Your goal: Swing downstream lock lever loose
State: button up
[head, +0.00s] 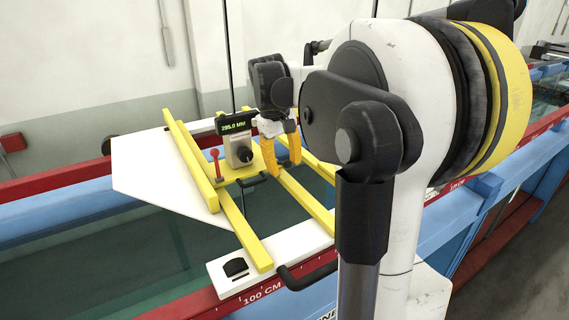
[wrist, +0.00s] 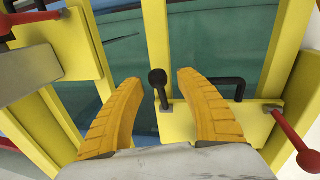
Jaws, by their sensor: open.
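My gripper (head: 281,148) is open, with its two yellow fingers pointing down over the yellow carriage frame (head: 305,196). In the wrist view, a short black-knobbed lever (wrist: 158,84) shows between the fingertips (wrist: 158,79), with a gap on each side. It stands on a yellow plate (wrist: 245,124). A red lever (wrist: 291,129) is pivoted at that plate's right end, outside the right finger. Another red lever (wrist: 30,17) sits on a plate at upper left; a red-knobbed lever (head: 214,160) also shows in the head view. No label tells which lever is the downstream one.
A grey gauge box (head: 238,152) with a black knob and a display (head: 233,124) reading 295.0 MM stands close left of my gripper. Yellow rails span the glass flume, with water below. Black handles (wrist: 227,82) stick up nearby. A white panel (head: 155,170) lies left.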

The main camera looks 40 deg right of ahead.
grip_shut()
jog(key=shift+w, duration=0.1)
jog(key=shift+w+d+r+g, duration=0.1)
jog(key=shift+w+r+g, duration=0.1)
jog(key=shift+r+g, duration=0.35)
jog(key=shift+f, duration=0.15)
grip_release()
jog(key=shift+s, duration=0.1)
